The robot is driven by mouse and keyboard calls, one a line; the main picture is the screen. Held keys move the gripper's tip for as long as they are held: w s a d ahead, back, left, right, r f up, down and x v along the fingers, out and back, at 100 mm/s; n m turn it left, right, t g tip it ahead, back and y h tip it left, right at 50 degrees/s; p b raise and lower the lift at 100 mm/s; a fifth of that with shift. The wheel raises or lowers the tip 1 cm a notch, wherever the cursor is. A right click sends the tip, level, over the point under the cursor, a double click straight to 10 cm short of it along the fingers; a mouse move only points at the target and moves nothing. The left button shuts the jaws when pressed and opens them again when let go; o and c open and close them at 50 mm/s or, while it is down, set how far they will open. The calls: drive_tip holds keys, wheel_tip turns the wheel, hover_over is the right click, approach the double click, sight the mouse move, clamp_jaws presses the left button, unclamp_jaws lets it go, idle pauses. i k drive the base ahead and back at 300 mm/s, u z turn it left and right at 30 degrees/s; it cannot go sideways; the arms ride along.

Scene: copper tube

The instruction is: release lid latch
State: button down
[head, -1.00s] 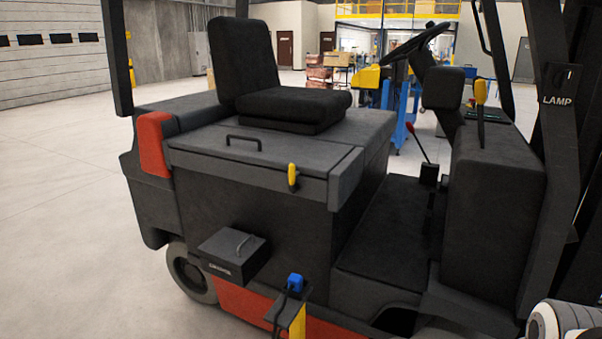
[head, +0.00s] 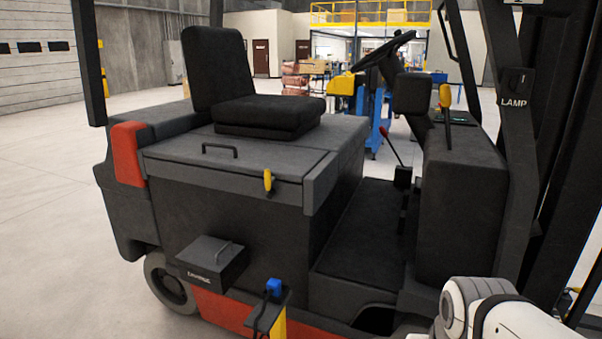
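The lid (head: 235,172) is the grey cover on the forklift's body below the seat, and it lies closed. A black handle (head: 220,148) stands on its top. The latch (head: 268,181) is a small yellow lever on a dark mount at the lid's front edge, standing about upright. My gripper is not in view. Only a white and grey part of my arm shows at the bottom right, well apart from the latch.
A dark box (head: 211,262) with a handle juts out below the lid. A blue plug (head: 273,287) sits on a yellow post (head: 278,325) in front. Open floor (head: 50,210) lies to the left.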

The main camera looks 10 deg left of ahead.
sight(267, 176)
drive_tip(key=z, duration=0.05)
drive_tip(key=i, duration=1.65)
drive_tip(key=u, duration=0.1)
